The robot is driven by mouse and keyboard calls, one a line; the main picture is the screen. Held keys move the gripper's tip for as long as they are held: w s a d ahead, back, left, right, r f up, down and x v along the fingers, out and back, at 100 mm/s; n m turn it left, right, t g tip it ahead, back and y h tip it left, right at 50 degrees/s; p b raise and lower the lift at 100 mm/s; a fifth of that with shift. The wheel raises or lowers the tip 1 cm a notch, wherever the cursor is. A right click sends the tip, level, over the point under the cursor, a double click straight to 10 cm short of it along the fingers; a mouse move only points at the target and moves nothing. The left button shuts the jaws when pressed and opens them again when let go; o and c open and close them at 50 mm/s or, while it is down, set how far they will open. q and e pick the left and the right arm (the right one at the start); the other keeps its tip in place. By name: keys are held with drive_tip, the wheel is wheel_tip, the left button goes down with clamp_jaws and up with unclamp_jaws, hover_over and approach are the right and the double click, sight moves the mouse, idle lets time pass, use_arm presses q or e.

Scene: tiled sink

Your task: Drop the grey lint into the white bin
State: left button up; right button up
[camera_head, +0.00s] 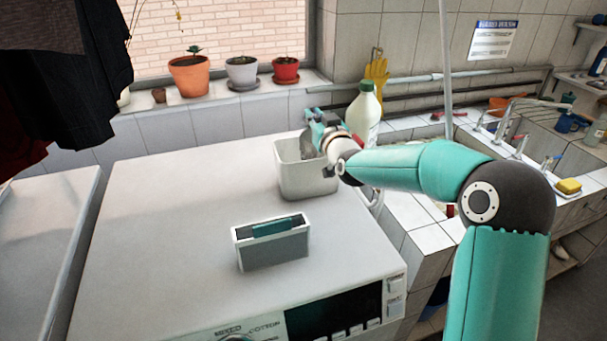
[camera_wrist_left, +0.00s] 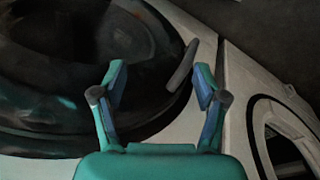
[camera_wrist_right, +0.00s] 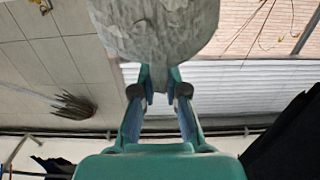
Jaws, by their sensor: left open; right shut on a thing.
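The white bin (camera_head: 308,183) stands upright on top of the white machine, toward its back right. My right gripper (camera_head: 318,130) reaches in from the right and is over the bin's open top. It is shut on the grey lint (camera_head: 306,145), which shows at the bin's mouth. In the right wrist view the lint (camera_wrist_right: 155,28) is a large pale wad, with its narrow end between the fingers (camera_wrist_right: 160,76). My left gripper (camera_wrist_left: 159,72) is open and empty in the left wrist view, in front of a dark round machine door (camera_wrist_left: 75,70). It is outside the head view.
A grey-white open case (camera_head: 272,250) with a teal insert stands nearer on the machine top (camera_head: 175,220). A green-capped bottle (camera_head: 363,115) is close behind the bin. Potted plants (camera_head: 190,75) line the sill. The sink (camera_head: 520,165) is at right. The machine top's left is clear.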

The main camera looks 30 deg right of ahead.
drive_tip(key=shift+f, duration=0.3)
drive_tip(key=o, duration=0.7)
drive_tip(key=shift+o, duration=0.2)
drive_tip(key=v, duration=1.2)
